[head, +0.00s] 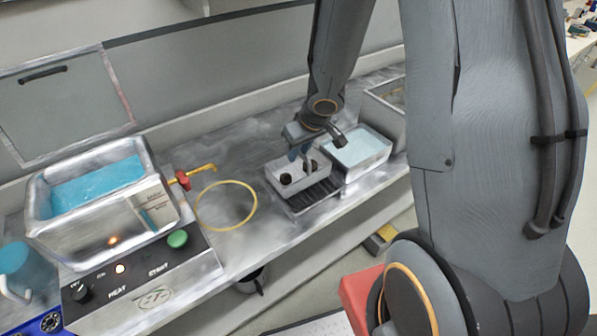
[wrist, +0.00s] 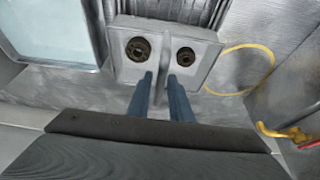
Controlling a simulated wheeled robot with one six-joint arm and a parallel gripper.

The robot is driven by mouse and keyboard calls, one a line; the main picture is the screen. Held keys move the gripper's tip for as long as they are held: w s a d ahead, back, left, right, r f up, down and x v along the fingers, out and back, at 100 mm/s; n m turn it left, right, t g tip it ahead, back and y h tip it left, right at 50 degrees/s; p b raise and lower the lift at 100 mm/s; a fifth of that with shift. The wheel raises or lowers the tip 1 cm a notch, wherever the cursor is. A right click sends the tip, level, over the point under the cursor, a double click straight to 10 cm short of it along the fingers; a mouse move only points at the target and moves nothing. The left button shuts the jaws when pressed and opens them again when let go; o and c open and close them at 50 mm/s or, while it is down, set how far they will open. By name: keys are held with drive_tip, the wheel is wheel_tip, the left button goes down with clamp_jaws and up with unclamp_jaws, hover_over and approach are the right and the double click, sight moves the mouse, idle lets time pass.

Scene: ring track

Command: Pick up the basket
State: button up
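The basket (head: 296,183) is a light grey box on the bench, with two dark round parts (wrist: 137,49) inside, one on each side of a thin upright divider. It also shows in the wrist view (wrist: 207,69). My gripper (head: 303,157) points down at the basket from above. In the wrist view its two blue fingers (wrist: 160,78) stand apart, one on each side of the divider, with a gap between them. Contact between the fingers and the divider cannot be made out.
A dark ribbed rack (head: 316,195) lies beside the basket. A tray of pale blue liquid (head: 357,149) stands close on the right. A yellow ring (head: 227,229) lies to the left, near a heated bath (head: 95,225) with a red-handled tap (head: 184,180).

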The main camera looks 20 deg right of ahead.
sight(295, 172)
drive_tip(key=b+x, duration=0.2)
drive_tip(key=x, duration=0.2)
drive_tip(key=shift+w+f+b, duration=0.15)
drive_tip(key=shift+b, duration=0.2)
clamp_jaws()
wheel_tip(295, 172, up, 10)
drive_tip(key=p, duration=1)
